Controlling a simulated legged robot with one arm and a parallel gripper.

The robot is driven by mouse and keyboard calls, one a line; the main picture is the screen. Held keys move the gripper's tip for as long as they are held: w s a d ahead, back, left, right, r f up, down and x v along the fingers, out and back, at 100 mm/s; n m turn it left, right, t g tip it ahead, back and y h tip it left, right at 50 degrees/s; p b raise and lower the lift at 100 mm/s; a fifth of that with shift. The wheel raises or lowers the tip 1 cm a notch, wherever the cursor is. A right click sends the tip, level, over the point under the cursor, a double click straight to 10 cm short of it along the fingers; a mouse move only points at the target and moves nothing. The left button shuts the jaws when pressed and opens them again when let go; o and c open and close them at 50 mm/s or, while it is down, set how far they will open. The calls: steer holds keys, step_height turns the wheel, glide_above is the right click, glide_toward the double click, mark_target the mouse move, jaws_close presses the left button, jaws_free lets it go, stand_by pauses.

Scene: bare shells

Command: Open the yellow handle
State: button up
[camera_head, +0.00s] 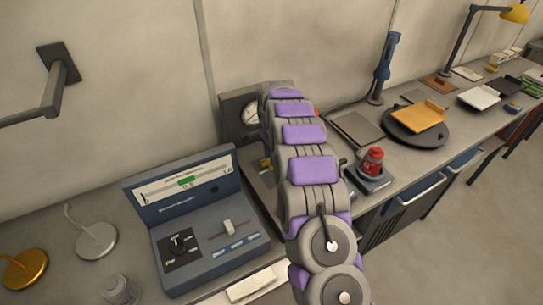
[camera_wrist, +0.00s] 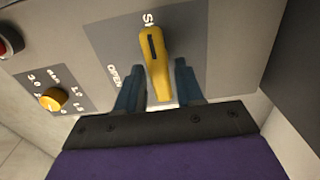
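The yellow handle (camera_wrist: 156,55) is a narrow lever with a dark slot near its top, on a grey panel in the wrist view. Lettering beginning "S" is by its upper end and "OPEN" by its left side. My gripper (camera_wrist: 160,68) is open, with one blue finger on each side of the handle's lower part. Small gaps show between fingers and handle, so no grip is visible. In the head view my arm covers the gripper and the handle.
Beside the handle are a yellow knob (camera_wrist: 53,99) with a numbered dial and a red button (camera_wrist: 8,42). In the head view, a blue-grey control box (camera_head: 205,225) stands left of my arm; a red-topped device (camera_head: 372,160) and a round dark tray (camera_head: 440,133) stand right.

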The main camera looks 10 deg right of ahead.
jaws_close()
steer(key=shift+r, duration=0.1)
steer(key=n+p, duration=0.3)
steer(key=shift+n, duration=0.4)
steer(key=n+p, duration=0.2)
steer(key=n, duration=0.2)
steer(key=shift+w+n, duration=0.1)
steer(key=shift+n, duration=0.2)
steer(key=n+p, duration=0.1)
steer(key=n, duration=0.3)
steer(key=shift+a+n+p, duration=0.1)
steer(key=shift+n+p, duration=0.2)
steer(key=n+p, duration=0.1)
steer(key=n, duration=0.3)
steer(key=shift+w+a+n, duration=0.1)
steer(key=shift+n, duration=0.3)
